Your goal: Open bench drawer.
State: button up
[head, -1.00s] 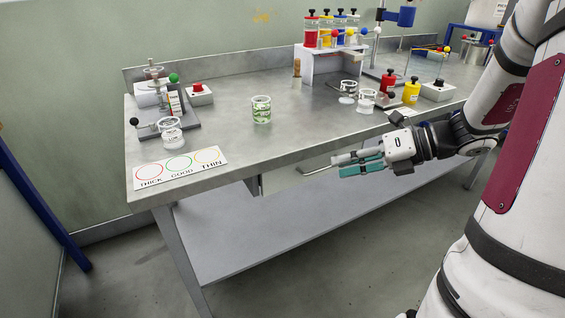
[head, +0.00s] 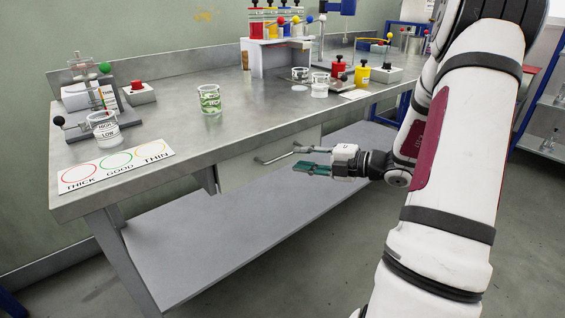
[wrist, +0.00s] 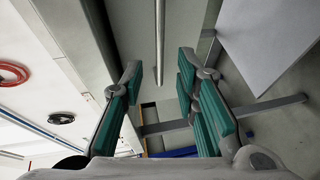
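The bench drawer (head: 235,174) sits under the front edge of the steel bench (head: 215,141), and its front looks about flush there. A thin metal bar handle (head: 272,156) runs along the drawer front. My gripper (head: 296,160) is open and empty in front of the bench, by the handle's right end in the head view. In the wrist view the handle (wrist: 160,35) runs lengthwise beyond my open gripper (wrist: 160,66), lined up with the gap between the green-padded fingers. No touch shows. The drawer's inside is hidden.
A lower shelf (head: 190,255) lies below the drawer. On the bench stand a green-filled beaker (head: 209,99), a THICK/GOOD/THIN card (head: 117,167) near the front-left edge, and red (head: 338,70) and yellow (head: 362,74) bottles. The floor before the bench is clear.

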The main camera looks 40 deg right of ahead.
aim_at(285, 156)
jog(key=b+x, duration=0.2)
jog(key=x, duration=0.4)
jog(key=shift+w+a, duration=0.1)
jog(key=shift+w, duration=0.1)
grip_shut()
